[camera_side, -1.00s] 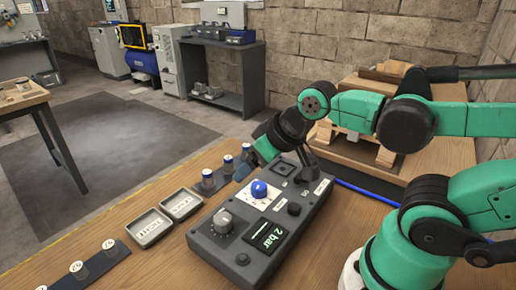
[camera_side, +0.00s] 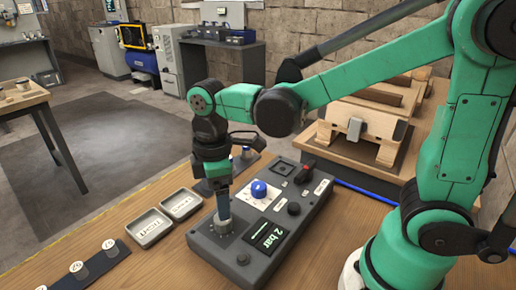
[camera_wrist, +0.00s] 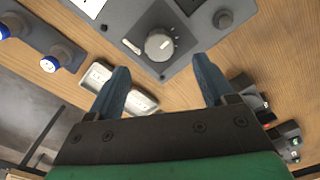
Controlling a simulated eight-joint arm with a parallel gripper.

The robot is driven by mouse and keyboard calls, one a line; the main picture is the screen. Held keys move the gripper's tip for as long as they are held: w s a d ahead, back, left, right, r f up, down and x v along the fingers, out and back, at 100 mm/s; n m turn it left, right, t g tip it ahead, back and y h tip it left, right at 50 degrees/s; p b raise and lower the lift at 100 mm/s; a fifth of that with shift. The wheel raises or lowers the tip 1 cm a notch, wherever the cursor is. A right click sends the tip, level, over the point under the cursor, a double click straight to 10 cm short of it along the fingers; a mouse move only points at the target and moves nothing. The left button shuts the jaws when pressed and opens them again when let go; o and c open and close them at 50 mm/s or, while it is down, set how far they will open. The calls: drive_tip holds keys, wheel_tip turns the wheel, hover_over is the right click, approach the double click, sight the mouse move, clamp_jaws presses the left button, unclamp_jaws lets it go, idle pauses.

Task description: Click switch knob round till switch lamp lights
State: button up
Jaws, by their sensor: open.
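A dark grey control box (camera_side: 205,243) lies on the wooden bench. Its grey knob (camera_wrist: 158,46) has a pale pointer mark and tick marks around it in the wrist view. My gripper (camera_side: 223,208) points down over that end of the box. In the wrist view my gripper (camera_wrist: 162,66) is open, its blue-grey fingers spread to either side below the knob, holding nothing. A blue knob (camera_side: 259,189) stands on a white plate on the box. I cannot tell which part is the switch lamp.
Two shallow trays (camera_side: 151,228) (camera_side: 181,204) lie left of the box. A wooden pallet fixture (camera_side: 360,140) stands behind.

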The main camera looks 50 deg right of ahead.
drive_tip(key=shift+f, duration=2.65)
clamp_jaws()
drive_tip(key=shift+m, duration=2.8)
unclamp_jaws()
